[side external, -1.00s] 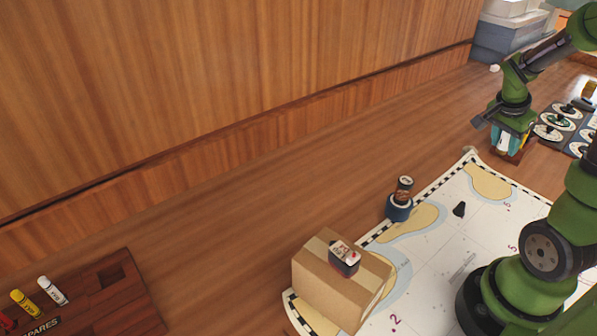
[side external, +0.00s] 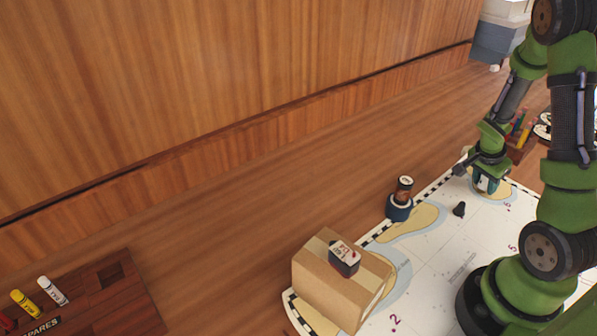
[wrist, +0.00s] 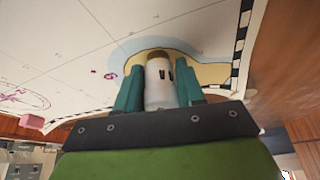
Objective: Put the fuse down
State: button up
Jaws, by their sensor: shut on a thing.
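The fuse (wrist: 160,88) is a pale cylinder with dark marks and a brownish end, seen in the wrist view between the two teal fingers. My gripper (side external: 486,186) is shut on it. In the side view my gripper points down over the far corner of the chart (side external: 480,240), by a sand-coloured island patch. The fuse is mostly hidden by the fingers there, and I cannot tell whether it touches the chart.
A brown cylinder (side external: 404,187) stands in a blue holder (side external: 399,208) at the chart's edge. A small black object (side external: 459,209) sits on the chart. A cardboard box (side external: 330,285) carries a black-and-white item (side external: 343,257). A spares rack (side external: 110,290) is lower left. A pencil holder (side external: 518,146) stands behind my gripper.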

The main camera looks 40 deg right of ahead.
jog(key=o, duration=1)
jog(key=shift+f, duration=0.15)
jog(key=shift+o, duration=0.2)
jog(key=v, duration=1.2)
jog(key=w+a+r+n+t+y, duration=0.1)
jog(key=a+r+n, duration=0.3)
jog(key=a, duration=0.5)
jog(key=w+a+r+n+t+y, duration=0.1)
jog(key=a+r+n+t+y, duration=0.2)
jog(key=a+n, duration=0.3)
jog(key=w+a+r+n+t+y, duration=0.1)
jog(key=a+r+n+t, duration=0.3)
jog(key=a, duration=1)
notch_tip(320, 180, up, 2)
jog(key=shift+n+y, duration=0.7)
jog(key=shift+n, duration=0.4)
jog(key=shift+d, duration=0.1)
